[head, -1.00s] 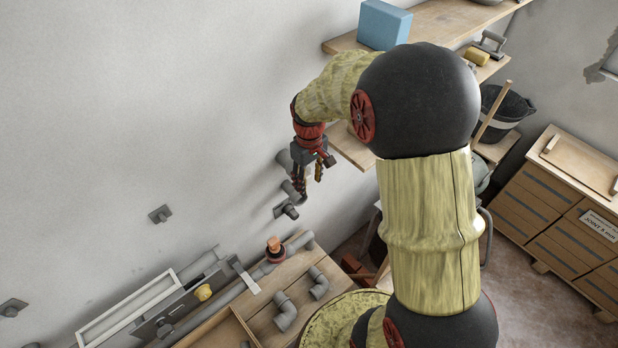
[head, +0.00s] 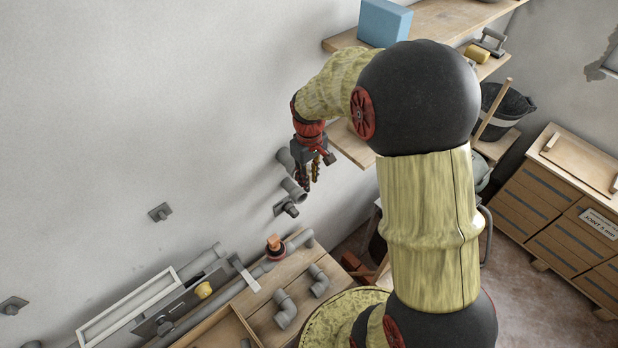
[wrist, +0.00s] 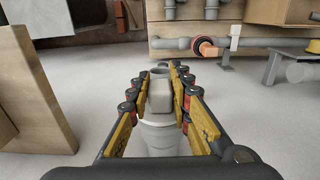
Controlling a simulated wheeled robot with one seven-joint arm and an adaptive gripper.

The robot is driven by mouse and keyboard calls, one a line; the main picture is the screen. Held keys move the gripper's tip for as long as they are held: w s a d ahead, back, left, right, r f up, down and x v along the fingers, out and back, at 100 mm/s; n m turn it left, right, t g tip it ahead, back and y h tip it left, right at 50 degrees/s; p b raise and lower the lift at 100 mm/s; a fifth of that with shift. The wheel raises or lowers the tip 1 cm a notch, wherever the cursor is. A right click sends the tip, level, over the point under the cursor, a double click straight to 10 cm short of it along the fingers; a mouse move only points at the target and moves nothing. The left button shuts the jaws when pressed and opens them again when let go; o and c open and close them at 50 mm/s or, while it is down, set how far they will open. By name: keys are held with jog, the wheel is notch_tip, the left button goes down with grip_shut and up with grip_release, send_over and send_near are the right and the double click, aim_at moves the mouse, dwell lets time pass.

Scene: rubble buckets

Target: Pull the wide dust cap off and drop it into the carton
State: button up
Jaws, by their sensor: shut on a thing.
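My gripper (head: 309,183) points down close to the wall, at the grey pipe stubs that stick out of it. In the wrist view its fingers (wrist: 161,70) are shut around a light grey, blocky piece, which I take to be the wide dust cap (wrist: 159,96). A wider grey round pipe part (wrist: 160,136) shows below it, nearer the camera. The fingers hide the cap's sides, and I cannot tell whether it still sits on a pipe. In the head view, the middle stub (head: 293,189) is beside the fingertips. I cannot make out a carton for certain.
Another stub (head: 285,158) is above and a small fitting (head: 289,209) below. The bench (head: 262,322) at the lower left holds grey elbows (head: 285,309), a long pipe and an orange-topped fitting (head: 274,243). A wooden shelf (head: 352,147) is close to the gripper's right.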

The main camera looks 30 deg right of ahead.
grip_shut()
jog(key=shift+s, duration=0.15)
jog(key=shift+s+d, duration=0.2)
jog(key=shift+s, duration=0.55)
jog(key=shift+s+d, duration=0.15)
jog(key=shift+s, duration=0.55)
jog(key=shift+s+d, duration=0.15)
jog(key=shift+s, duration=0.65)
jog(key=shift+s+d, duration=0.15)
jog(key=shift+s, duration=0.6)
